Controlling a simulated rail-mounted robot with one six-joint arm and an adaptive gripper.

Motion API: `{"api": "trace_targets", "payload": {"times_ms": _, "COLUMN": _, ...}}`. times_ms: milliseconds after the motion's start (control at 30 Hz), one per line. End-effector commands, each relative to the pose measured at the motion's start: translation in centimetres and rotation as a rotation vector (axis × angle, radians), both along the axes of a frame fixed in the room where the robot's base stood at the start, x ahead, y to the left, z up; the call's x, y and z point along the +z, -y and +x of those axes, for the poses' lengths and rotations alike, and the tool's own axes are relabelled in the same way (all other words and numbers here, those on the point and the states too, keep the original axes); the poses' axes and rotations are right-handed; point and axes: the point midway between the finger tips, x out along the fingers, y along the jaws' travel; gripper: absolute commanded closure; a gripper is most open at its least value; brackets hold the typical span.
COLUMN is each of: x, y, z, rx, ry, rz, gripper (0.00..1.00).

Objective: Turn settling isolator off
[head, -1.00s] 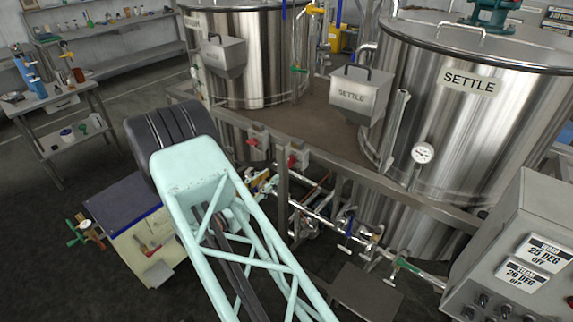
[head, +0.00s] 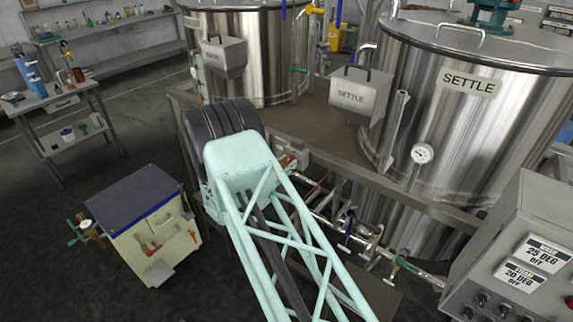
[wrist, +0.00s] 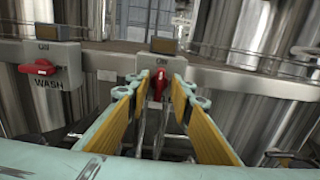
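The settling isolator is likely the grey box (wrist: 166,64) at the centre of the wrist view; its name is hidden behind my gripper. Its red handle (wrist: 158,86) stands upright, with a small mark that seems to read ON above it. My gripper (wrist: 158,83) is open, with its yellow-padded fingers left and right of the handle. I cannot tell whether they touch it. In the head view my arm hides the gripper and most of the isolators. The tank labelled SETTLE (head: 455,135) stands at the right.
The WASH isolator (wrist: 45,66), with its red handle sideways, is on the same rail to the left. A control panel (head: 520,260) stands at the front right. A cream cabinet (head: 150,235) stands on the floor at left. Pipes and valves (head: 345,232) run below the rail.

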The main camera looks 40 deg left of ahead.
Motion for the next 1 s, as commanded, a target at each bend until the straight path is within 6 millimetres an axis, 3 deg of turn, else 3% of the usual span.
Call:
{"api": "trace_targets", "payload": {"times_ms": 333, "x": 0.0, "y": -0.05, "z": 0.16, "rx": 0.001, "ry": 0.0, "rz": 0.0, "gripper": 0.79}}
{"api": "trace_targets", "payload": {"times_ms": 600, "x": 0.01, "y": -0.04, "z": 0.15, "rx": 0.001, "ry": 0.0, "rz": 0.0, "gripper": 1.0}}
{"api": "trace_targets", "payload": {"times_ms": 1000, "x": -0.06, "y": -0.03, "z": 0.14, "rx": 0.001, "ry": -0.001, "rz": 0.022, "gripper": 1.0}}
